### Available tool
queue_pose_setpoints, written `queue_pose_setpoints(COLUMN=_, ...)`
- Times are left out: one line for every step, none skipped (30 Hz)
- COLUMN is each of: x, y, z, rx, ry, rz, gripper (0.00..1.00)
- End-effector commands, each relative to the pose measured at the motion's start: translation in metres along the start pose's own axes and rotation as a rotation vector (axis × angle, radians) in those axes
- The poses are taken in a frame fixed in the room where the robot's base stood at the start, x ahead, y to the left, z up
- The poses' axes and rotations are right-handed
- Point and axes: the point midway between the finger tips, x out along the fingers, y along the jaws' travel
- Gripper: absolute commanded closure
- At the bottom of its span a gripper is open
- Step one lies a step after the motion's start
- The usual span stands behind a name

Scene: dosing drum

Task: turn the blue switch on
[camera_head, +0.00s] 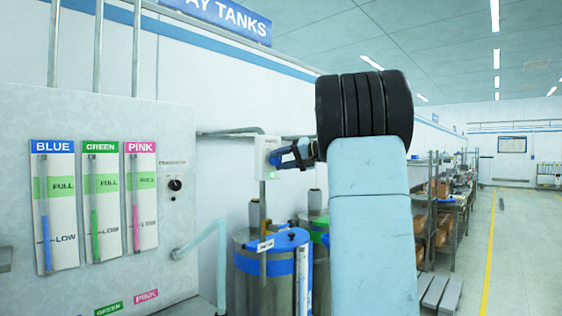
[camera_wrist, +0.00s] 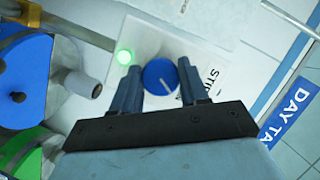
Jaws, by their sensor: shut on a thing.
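The blue switch (camera_wrist: 160,77) is a round blue knob with a pale pointer line, on a white box (camera_wrist: 145,45) in the wrist view. The pointer runs slanted, toward the lower right of that view. My gripper (camera_wrist: 158,68) has one finger on each side of the knob and is shut on it. A green lamp (camera_wrist: 124,57) on the box is lit. In the head view the white box (camera_head: 266,150) stands on a post above the blue-lidded drum, and my gripper (camera_head: 285,156) reaches it from the right. A label beside the knob is partly hidden by a finger.
A blue-lidded drum (camera_head: 262,262) stands below the box, with a green-lidded one (camera_head: 320,224) behind it. A panel (camera_head: 20,110) with blue, green and pink level gauges is at left. Shelving (camera_head: 440,190) lines the wall at right. The floor (camera_head: 522,240) there is clear.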

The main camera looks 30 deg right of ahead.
Motion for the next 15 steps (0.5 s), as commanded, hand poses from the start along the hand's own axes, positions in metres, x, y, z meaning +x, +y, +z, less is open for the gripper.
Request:
queue_pose_setpoints(x=-0.0016, y=0.0016, z=-0.0015, rx=0.007, ry=0.006, rz=0.001, gripper=0.86)
queue_pose_setpoints(x=-0.0016, y=0.0016, z=-0.0015, rx=0.01, ry=0.006, rz=0.0, gripper=0.86)
queue_pose_setpoints(x=-0.0017, y=0.0017, z=-0.0015, rx=0.013, ry=0.006, rz=-0.001, gripper=0.86)
queue_pose_setpoints(x=-0.0017, y=0.0017, z=-0.0015, rx=0.014, ry=0.006, rz=-0.002, gripper=0.86)
queue_pose_setpoints(x=-0.0017, y=0.0018, z=-0.0015, rx=0.015, ry=0.006, rz=-0.002, gripper=0.86)
queue_pose_setpoints(x=-0.0017, y=0.0018, z=-0.0015, rx=0.016, ry=0.006, rz=-0.003, gripper=0.86)
queue_pose_setpoints(x=-0.0017, y=0.0018, z=-0.0015, rx=0.017, ry=0.006, rz=-0.003, gripper=0.86)
queue_pose_setpoints(x=-0.0017, y=0.0018, z=-0.0015, rx=0.017, ry=0.006, rz=-0.003, gripper=0.86)
queue_pose_setpoints(x=-0.0017, y=0.0019, z=-0.0015, rx=0.017, ry=0.006, rz=-0.003, gripper=0.86)
queue_pose_setpoints(x=-0.0017, y=0.0019, z=-0.0015, rx=0.017, ry=0.006, rz=-0.003, gripper=0.86)
queue_pose_setpoints(x=-0.0017, y=0.0019, z=-0.0015, rx=0.017, ry=0.006, rz=-0.003, gripper=0.86)
queue_pose_setpoints(x=-0.0017, y=0.002, z=-0.0014, rx=0.017, ry=0.006, rz=-0.002, gripper=0.86)
queue_pose_setpoints(x=-0.0017, y=0.002, z=-0.0014, rx=0.017, ry=0.006, rz=-0.002, gripper=0.86)
queue_pose_setpoints(x=-0.0017, y=0.002, z=-0.0014, rx=0.017, ry=0.006, rz=-0.002, gripper=0.86)
queue_pose_setpoints(x=-0.0017, y=0.0021, z=-0.0014, rx=0.017, ry=0.006, rz=-0.002, gripper=0.55)
